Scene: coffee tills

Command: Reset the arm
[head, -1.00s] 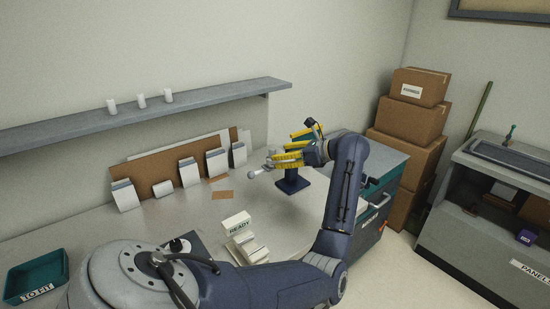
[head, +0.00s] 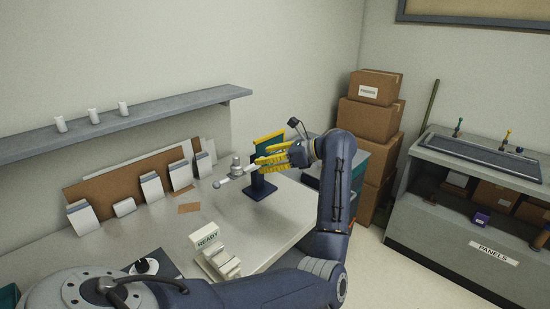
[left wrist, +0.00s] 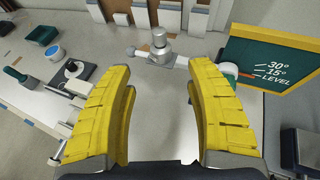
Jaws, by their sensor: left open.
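A pale metal arm (head: 228,181) with a round tip and a grey knob (head: 236,160) sits on a dark blue stand (head: 262,190) on the bench. In the left wrist view the knob (left wrist: 159,40) and arm (left wrist: 140,53) lie ahead of my fingertips, near the gap between them. A green board (left wrist: 272,62) with a yellow frame, marked 30°, 15° and LEVEL, stands at the right there. My left gripper (head: 261,160) is open and empty, in front of the board. The arm's exact tilt is unclear. My right gripper is out of view.
A READY block (head: 206,239) and pale pieces stand at the bench's front. White blocks (head: 151,187) lean on brown boards at the back, under a wall shelf (head: 150,123). Boxes (head: 367,121) and a PANELS cabinet (head: 440,238) stand right.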

